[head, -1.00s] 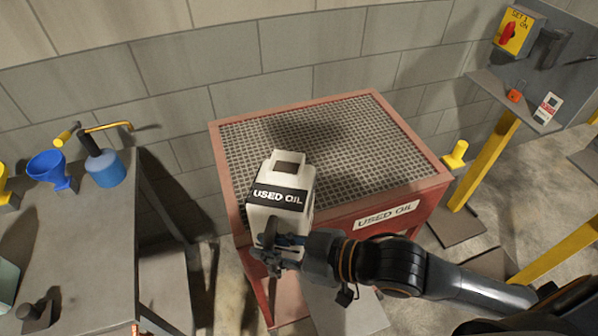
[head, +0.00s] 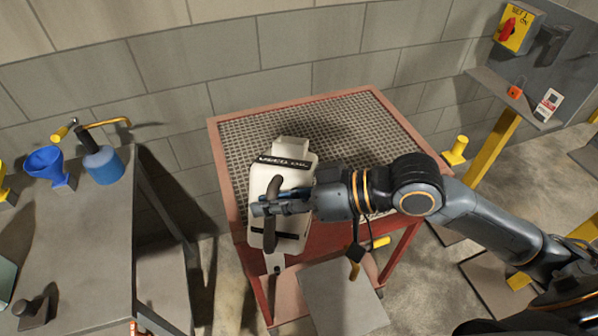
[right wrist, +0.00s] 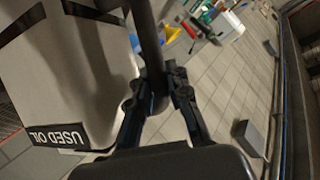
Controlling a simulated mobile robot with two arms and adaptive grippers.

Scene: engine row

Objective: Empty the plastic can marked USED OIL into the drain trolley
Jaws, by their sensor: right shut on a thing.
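The white plastic can (head: 262,180) has a black USED OIL band and a dark handle. My right gripper (head: 268,208) is shut on the can's handle and holds it over the front left part of the drain trolley. The can is tilted, with its top toward the trolley's grating. In the right wrist view the fingers (right wrist: 160,95) close on the dark handle beside the can's white body (right wrist: 70,75). The red drain trolley (head: 214,150) has a mesh top and stands against the wall. Whether oil is flowing cannot be seen. My left gripper is not in view.
A grey bench (head: 75,240) at left carries a blue funnel (head: 45,165) and a blue oiler (head: 103,165). A post-mounted panel with a red switch (head: 508,32) stands at right.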

